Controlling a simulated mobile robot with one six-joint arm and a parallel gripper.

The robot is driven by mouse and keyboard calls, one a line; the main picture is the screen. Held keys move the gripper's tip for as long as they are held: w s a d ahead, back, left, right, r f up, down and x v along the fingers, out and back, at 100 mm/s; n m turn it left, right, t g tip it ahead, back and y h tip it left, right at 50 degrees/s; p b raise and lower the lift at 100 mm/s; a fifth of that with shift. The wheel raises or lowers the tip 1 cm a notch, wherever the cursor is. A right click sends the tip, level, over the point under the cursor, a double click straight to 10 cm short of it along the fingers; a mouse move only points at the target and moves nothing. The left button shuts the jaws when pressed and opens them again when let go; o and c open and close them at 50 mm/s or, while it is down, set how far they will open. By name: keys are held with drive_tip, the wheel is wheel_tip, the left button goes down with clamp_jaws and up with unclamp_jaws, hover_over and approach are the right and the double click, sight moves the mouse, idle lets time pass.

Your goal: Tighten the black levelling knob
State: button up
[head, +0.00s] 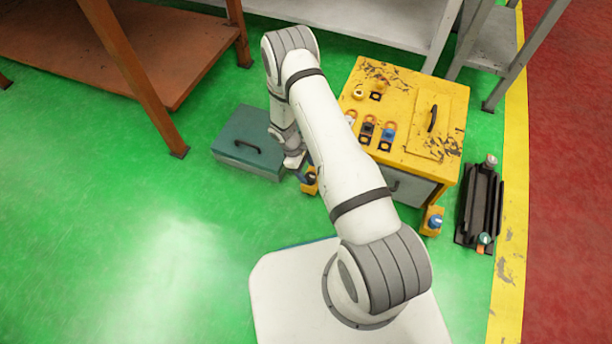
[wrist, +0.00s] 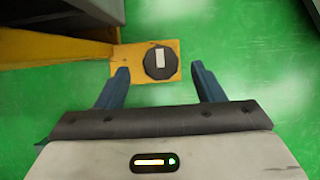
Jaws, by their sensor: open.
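The black levelling knob (wrist: 158,69) is a round dark disc with a pale bar across its top. It sits on a yellow foot plate (wrist: 174,74) in the wrist view. My gripper (wrist: 161,72) is open, its two blue fingers on either side of the knob with clear gaps. The knob is not held; I cannot tell the height of the fingertips above it. In the head view the black knob (head: 311,177) is on a yellow foot (head: 311,188) at the cabinet's near left corner, and my gripper (head: 297,163) is close beside it, partly hidden by my arm.
The yellow cabinet (head: 440,92) has several knobs and switches on top. A blue knob (head: 437,221) is on its near right foot. A teal case (head: 238,131) lies left, and a dark rack (head: 483,205) stands right. The green floor at left front is clear.

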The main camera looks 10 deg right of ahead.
sight(310, 184)
drive_tip(key=x, duration=0.2)
drive_tip(key=shift+d+f+b, duration=0.1)
drive_tip(key=shift+f+b, duration=0.15)
drive_tip(key=shift+b, duration=0.05)
